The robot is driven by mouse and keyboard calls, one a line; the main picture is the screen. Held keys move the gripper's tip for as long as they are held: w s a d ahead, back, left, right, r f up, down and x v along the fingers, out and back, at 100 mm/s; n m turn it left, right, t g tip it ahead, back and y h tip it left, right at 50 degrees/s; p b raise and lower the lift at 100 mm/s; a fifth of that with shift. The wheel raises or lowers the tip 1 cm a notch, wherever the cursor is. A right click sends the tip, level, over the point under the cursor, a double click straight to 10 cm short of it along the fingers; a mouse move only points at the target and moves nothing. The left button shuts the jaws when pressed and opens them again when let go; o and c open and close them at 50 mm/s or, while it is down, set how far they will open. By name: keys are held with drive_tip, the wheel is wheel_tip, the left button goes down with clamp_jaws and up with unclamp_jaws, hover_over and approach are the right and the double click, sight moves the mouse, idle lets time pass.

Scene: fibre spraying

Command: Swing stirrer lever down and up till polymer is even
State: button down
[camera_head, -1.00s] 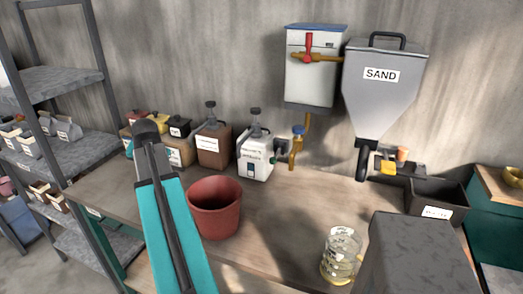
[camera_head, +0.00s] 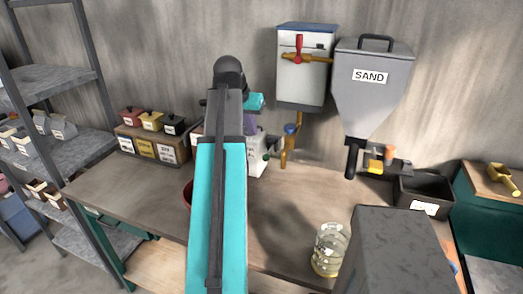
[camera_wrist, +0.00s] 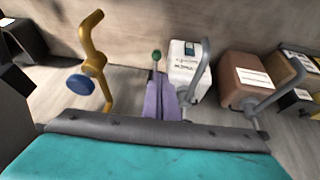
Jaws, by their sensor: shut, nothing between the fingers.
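A white jug (camera_head: 256,160) with a dark label stands on the bench by the wall, partly hidden behind my arm. It also shows in the wrist view (camera_wrist: 186,62). A small dark green knob (camera_head: 267,156) sits at its right side; in the wrist view the green knob (camera_wrist: 156,55) tops a thin stem just beyond my fingertips. This looks like the stirrer lever, but most of it is hidden. My purple gripper (camera_wrist: 160,78) is shut and empty, pointing at the knob; I cannot tell if it touches. The polymer inside the jug is not visible.
A brass tap with a blue knob (camera_wrist: 80,84) is close beside my gripper. A brown jug (camera_wrist: 243,75) stands on the other side. The sand hopper (camera_head: 372,85), glass beaker (camera_head: 330,250) and black bin (camera_head: 425,190) are to the right. A red bucket (camera_head: 187,193) is mostly hidden.

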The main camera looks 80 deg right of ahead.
drive_tip(key=shift+f, duration=0.1)
idle(0.4)
drive_tip(key=p, duration=0.3)
approach(269, 152)
drive_tip(key=shift+w+a, duration=0.85)
drive_tip(key=shift+a, duration=0.4)
drive_tip(key=shift+a+p+x, duration=0.15)
drive_tip(key=shift+p+x, duration=0.2)
drive_tip(key=shift+x, duration=1)
drive_tip(key=shift+a+p+x, duration=0.15)
drive_tip(key=shift+p+x, duration=0.2)
drive_tip(key=shift+x, duration=1)
drive_tip(key=shift+s+f, duration=0.1)
drive_tip(key=shift+s, duration=0.1)
